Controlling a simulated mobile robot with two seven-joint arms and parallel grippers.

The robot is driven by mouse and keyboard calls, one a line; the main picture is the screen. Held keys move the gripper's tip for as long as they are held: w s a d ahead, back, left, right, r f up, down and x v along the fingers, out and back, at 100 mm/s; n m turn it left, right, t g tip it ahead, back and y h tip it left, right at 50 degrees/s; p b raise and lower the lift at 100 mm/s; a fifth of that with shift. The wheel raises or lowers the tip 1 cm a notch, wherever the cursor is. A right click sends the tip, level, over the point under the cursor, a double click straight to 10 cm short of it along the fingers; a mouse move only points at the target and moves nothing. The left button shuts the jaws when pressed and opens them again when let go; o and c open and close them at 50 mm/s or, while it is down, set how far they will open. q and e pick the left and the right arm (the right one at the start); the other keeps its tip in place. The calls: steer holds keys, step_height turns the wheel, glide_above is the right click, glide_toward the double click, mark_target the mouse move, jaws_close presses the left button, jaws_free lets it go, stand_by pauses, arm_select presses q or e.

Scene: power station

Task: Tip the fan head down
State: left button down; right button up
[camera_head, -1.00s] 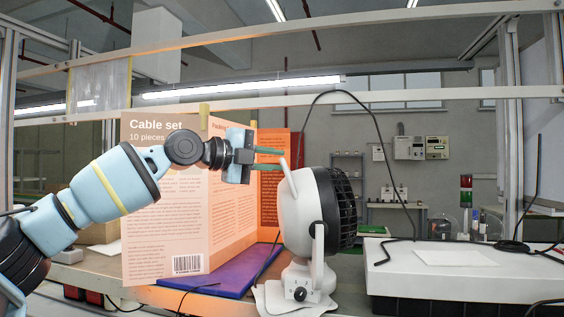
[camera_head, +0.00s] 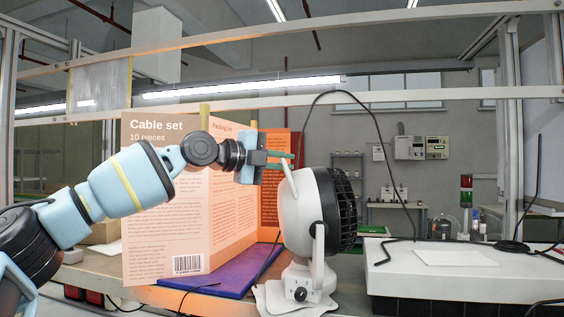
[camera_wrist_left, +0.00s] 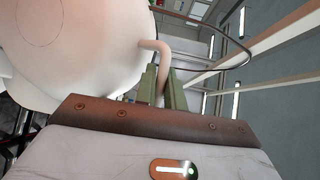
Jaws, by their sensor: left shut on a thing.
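The white fan head (camera_head: 299,211) with a dark grille stands on its white base (camera_head: 300,283), facing right and about upright. A thin white handle (camera_head: 288,180) sticks up from the back of the head. My left gripper (camera_head: 287,160) reaches in from the left at the handle's top. In the left wrist view the green fingers (camera_wrist_left: 163,92) are shut on the handle (camera_wrist_left: 157,58), and the fan's rounded white back (camera_wrist_left: 75,50) fills the upper left. My right gripper is in neither view.
An orange "Cable set" board (camera_head: 165,215) stands behind my left arm. A purple mat (camera_head: 217,277) lies left of the fan. A white platform (camera_head: 465,270) with a paper and black cable is to the right. A black cable arches above the fan.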

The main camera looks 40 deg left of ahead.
mark_target(327, 175)
arm_select(q)
steer(key=shift+w+d+r+b, duration=0.2)
steer(key=shift+w+d+b, duration=0.1)
steer(key=shift+w+d, duration=0.25)
steer(key=w+d, duration=0.2)
steer(key=w+d+r, duration=0.1)
steer(key=w+d, duration=0.1)
steer(key=shift+w+d+r, duration=0.15)
steer(key=shift+w, duration=0.1)
steer(key=shift+w+d, duration=0.75)
steer(key=shift+w, duration=0.05)
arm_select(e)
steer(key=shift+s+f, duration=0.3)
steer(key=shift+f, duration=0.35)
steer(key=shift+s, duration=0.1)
arm_select(q)
steer(key=c, duration=1.8)
jaws_free()
steer(key=shift+o, duration=0.2)
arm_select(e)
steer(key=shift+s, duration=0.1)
